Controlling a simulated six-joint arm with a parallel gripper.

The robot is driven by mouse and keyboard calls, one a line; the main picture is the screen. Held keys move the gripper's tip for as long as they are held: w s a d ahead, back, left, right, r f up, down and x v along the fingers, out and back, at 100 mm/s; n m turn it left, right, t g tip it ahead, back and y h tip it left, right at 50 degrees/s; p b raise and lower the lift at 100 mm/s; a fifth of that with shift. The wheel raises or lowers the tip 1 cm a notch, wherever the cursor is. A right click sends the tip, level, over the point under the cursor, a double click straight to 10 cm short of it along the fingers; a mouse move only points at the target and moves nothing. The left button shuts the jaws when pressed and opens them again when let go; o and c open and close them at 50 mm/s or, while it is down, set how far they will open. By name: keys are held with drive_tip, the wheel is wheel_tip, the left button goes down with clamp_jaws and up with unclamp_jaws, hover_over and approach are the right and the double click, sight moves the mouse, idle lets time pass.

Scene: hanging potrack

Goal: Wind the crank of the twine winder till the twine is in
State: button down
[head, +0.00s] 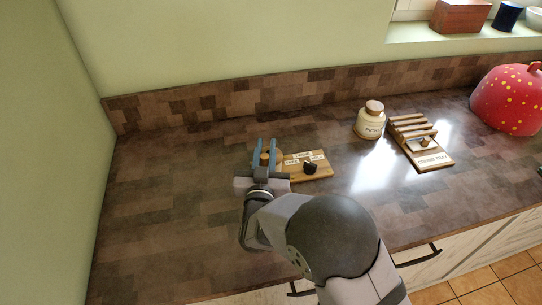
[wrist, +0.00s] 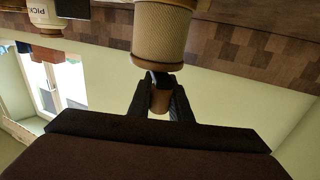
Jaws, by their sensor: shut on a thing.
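The twine winder's wooden base (head: 322,172) lies on the counter with small pale labels and a black knob (head: 310,168) on top. My gripper (head: 265,150) is at its left end, both fingers around the wooden crank handle (head: 265,158). In the wrist view my gripper (wrist: 160,98) is shut on this handle (wrist: 160,101), which joins a dark crank arm (wrist: 158,78). A tan, twine-covered drum (wrist: 160,36) is just beyond. The gripper hides much of the winder's left end in the head view. I cannot tell how much twine is wound.
A cream lidded jar (head: 369,123) and a slatted wooden rack (head: 423,148) stand to the right. A red, yellow-spotted dome (head: 510,100) is at the far right. A tiled backsplash (head: 210,102) runs behind. The counter (head: 170,205) is clear to the left.

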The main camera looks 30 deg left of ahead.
drive_tip(key=shift+s+a+r+h, duration=0.2)
drive_tip(key=shift+a+h, duration=0.1)
drive_tip(key=shift+a, duration=0.1)
drive_tip(key=shift+m+t+h, duration=0.6)
drive_tip(key=shift+m+h, duration=0.2)
drive_tip(key=shift+a+h, duration=0.1)
drive_tip(key=shift+h, duration=0.2)
drive_tip(key=shift+w+m+t+h, duration=0.15)
drive_tip(key=shift+m+t+h, duration=0.15)
drive_tip(key=shift+m+h, duration=0.55)
drive_tip(key=c, duration=1.6)
unclamp_jaws()
drive_tip(key=shift+f, duration=0.1)
drive_tip(key=shift+f, duration=0.1)
